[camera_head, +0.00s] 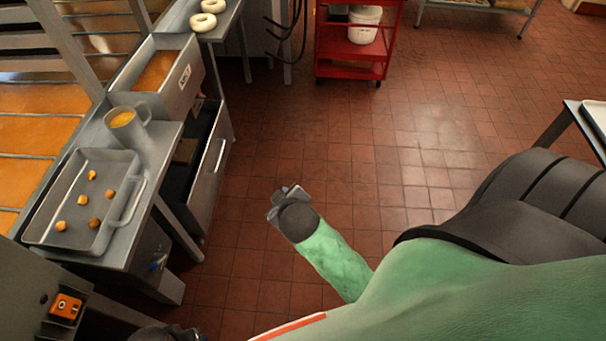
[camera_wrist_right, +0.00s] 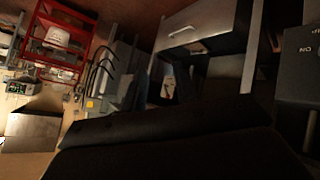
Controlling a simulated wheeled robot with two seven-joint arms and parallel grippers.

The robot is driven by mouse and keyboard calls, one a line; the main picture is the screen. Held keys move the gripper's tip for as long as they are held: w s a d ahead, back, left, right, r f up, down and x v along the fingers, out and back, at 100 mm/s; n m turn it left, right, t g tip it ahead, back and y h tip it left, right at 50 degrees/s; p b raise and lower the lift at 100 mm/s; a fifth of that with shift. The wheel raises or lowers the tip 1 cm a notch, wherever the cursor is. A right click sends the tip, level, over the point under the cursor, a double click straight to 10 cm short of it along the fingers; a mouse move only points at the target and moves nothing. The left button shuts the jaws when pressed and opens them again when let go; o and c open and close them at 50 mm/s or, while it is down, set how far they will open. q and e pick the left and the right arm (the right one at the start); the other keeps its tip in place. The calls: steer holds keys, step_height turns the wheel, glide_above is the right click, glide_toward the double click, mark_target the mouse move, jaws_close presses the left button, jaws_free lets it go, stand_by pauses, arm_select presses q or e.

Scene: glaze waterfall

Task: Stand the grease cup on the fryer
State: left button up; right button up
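A grey cup (camera_head: 122,122) with a handle and orange contents, apparently the grease cup, stands upright on the metal counter at the left of the head view. Behind it is a metal vat of orange liquid (camera_head: 187,78) with a white label. Further left is a wide orange surface crossed by bars (camera_head: 40,130). I cannot tell which of these is the fryer. My right gripper (camera_head: 283,192) is over the open floor, well right of the cup, and seems empty; its fingers are too foreshortened to judge. A dark part at the bottom edge may be my left gripper (camera_head: 172,333).
A grey tray (camera_head: 128,165) with several small brown pieces lies in front of the cup. White rings (camera_head: 203,22) sit on a far shelf. A drawer (camera_head: 210,160) stands open under the counter. A red cart (camera_head: 350,70) is at the back. The middle floor is clear.

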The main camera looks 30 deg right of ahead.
steer(key=s+a+f+m+g+y, duration=0.1)
steer(key=s+f+g, duration=0.3)
steer(key=s, duration=0.5)
steer(key=s+a+f+m+g+y, duration=0.1)
steer(key=s+a+f+g, duration=0.3)
steer(key=s, duration=0.6)
steer(key=shift+y, duration=0.6)
